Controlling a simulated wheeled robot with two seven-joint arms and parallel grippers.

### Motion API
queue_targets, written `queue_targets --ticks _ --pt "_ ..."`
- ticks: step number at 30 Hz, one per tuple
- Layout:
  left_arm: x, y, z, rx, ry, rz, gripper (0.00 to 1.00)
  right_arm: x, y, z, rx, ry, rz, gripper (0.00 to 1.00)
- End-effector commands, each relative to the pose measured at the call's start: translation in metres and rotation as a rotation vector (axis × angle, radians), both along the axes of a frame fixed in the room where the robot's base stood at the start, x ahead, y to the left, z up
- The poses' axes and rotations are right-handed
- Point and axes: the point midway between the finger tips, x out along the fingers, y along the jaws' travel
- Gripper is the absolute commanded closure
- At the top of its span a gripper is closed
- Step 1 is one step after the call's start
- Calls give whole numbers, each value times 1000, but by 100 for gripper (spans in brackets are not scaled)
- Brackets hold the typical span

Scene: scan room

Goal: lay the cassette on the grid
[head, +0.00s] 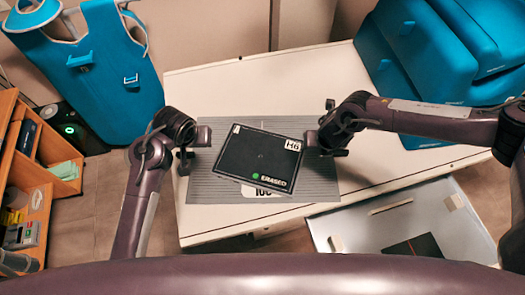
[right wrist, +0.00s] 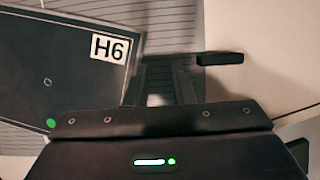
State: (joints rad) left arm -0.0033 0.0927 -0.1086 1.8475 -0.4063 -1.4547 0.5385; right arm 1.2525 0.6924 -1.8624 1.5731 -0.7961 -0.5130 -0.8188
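The cassette (head: 258,158) is a flat dark panel with a white H6 label, a green dot and the word ERASED. It lies over the grey striped grid (head: 322,186), turned slightly; I cannot tell whether it rests flat on it. It also shows at the left of the right wrist view (right wrist: 50,70). My left gripper (head: 194,148) is left of the cassette, with a gap between them. My right gripper (head: 322,139) is at the cassette's right edge; its hold is unclear. In the right wrist view, one dark finger (right wrist: 220,58) stands clear of the cassette.
The grid lies on a pale table (head: 310,80). Blue padded blocks (head: 420,60) stand at the back right. A grey tray (head: 385,235) is at the front right. A blue apron (head: 85,75) and a wooden shelf (head: 30,185) are at the left.

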Motion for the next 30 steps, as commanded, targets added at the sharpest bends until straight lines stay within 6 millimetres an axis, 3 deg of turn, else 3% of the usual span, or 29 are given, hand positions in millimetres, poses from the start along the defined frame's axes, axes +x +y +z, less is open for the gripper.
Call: queue_targets --ticks 6,14,30 --pt "-15 0 37 -3 -2 1 78 0 0 0 0 0 0 78" --pt "-21 0 52 0 0 0 78 -2 0 6 2 0 0 78" --pt "-21 0 52 0 0 0 78 -38 0 98 2 -1 1 78"
